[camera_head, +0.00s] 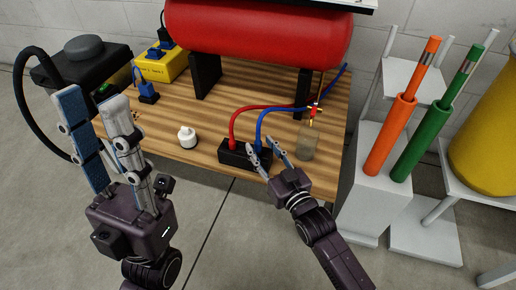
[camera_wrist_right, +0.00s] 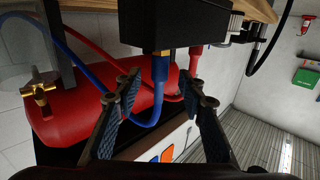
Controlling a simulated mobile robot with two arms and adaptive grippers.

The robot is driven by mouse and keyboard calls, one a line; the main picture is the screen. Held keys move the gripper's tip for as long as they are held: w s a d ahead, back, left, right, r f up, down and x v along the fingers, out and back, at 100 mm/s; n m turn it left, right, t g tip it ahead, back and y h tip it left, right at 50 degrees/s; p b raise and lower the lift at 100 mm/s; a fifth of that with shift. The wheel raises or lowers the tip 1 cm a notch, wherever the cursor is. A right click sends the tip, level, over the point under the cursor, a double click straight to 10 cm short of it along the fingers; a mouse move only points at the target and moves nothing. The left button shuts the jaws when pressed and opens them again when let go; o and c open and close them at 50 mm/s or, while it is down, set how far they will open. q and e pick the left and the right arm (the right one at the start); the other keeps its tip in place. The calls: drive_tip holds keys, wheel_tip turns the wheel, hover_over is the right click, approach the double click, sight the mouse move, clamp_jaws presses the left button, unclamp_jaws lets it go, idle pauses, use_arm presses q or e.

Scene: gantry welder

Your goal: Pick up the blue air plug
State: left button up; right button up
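The blue air plug (camera_head: 261,138) stands in a black block (camera_head: 234,156) at the table's front edge, with a blue hose arching from it. It also shows in the right wrist view (camera_wrist_right: 160,68), under the black block (camera_wrist_right: 181,22), as that view is upside down. My right gripper (camera_head: 263,147) is open, its fingers pointing at the block. In the wrist view its fingertips (camera_wrist_right: 158,82) lie to either side of the blue plug, with gaps; I cannot tell whether they are level with it in depth. My left gripper (camera_head: 92,100) is open and empty, left of the table.
A red plug (camera_wrist_right: 195,57) and red hose sit close beside the blue one. A red tank (camera_head: 258,35) stands behind on the wooden table (camera_head: 195,112). A white knob (camera_head: 187,138) and a glass jar (camera_head: 308,143) stand near the block. Orange and green tubes (camera_head: 400,125) are right.

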drive_tip(key=shift+b+x, duration=0.3)
drive_tip(key=shift+x, duration=1.1)
drive_tip(key=shift+c, duration=0.4)
clamp_jaws()
drive_tip(key=shift+r, duration=0.1)
